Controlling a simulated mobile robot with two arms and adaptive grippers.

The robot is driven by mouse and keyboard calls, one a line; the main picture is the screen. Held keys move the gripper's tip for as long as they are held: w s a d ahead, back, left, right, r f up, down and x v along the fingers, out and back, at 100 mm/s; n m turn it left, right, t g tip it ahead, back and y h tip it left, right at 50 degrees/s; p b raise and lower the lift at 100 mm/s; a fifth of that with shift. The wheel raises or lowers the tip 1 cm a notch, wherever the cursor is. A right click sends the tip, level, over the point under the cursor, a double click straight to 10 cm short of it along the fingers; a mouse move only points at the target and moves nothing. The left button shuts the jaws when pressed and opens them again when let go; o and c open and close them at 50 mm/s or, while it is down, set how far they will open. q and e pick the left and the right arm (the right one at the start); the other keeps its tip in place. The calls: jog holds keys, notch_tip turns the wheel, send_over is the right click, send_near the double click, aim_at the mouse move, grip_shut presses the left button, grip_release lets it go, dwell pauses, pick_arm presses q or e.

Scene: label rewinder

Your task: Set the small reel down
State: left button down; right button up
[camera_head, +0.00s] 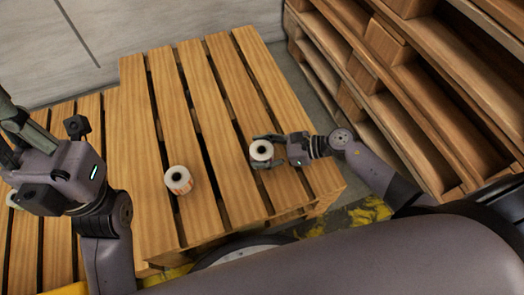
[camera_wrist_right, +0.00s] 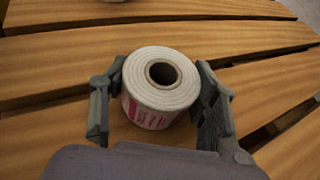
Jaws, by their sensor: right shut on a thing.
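The small reel (camera_head: 261,150) is a white roll with a dark core hole. It is upright between the fingers of my right gripper (camera_head: 264,152), over the right part of the wooden pallet (camera_head: 215,125). In the right wrist view the reel (camera_wrist_right: 160,88) shows pink print on its side, and the right gripper's grey fingers (camera_wrist_right: 160,108) press on both sides of it. I cannot tell whether its underside touches the boards. My left gripper (camera_head: 18,135) is at the left edge, its fingers partly cut off, so its opening is unclear.
Another white reel with orange print (camera_head: 178,180) stands on the pallet to the left. A further white roll (camera_head: 11,199) shows partly behind my left gripper. Stacked pallets (camera_head: 420,90) stand at the right. The pallet's far boards are clear, with gaps between them.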

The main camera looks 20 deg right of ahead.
jog(key=shift+f, duration=0.25)
jog(key=o, duration=1.2)
jog(key=shift+r, duration=0.1)
jog(key=shift+o, duration=0.2)
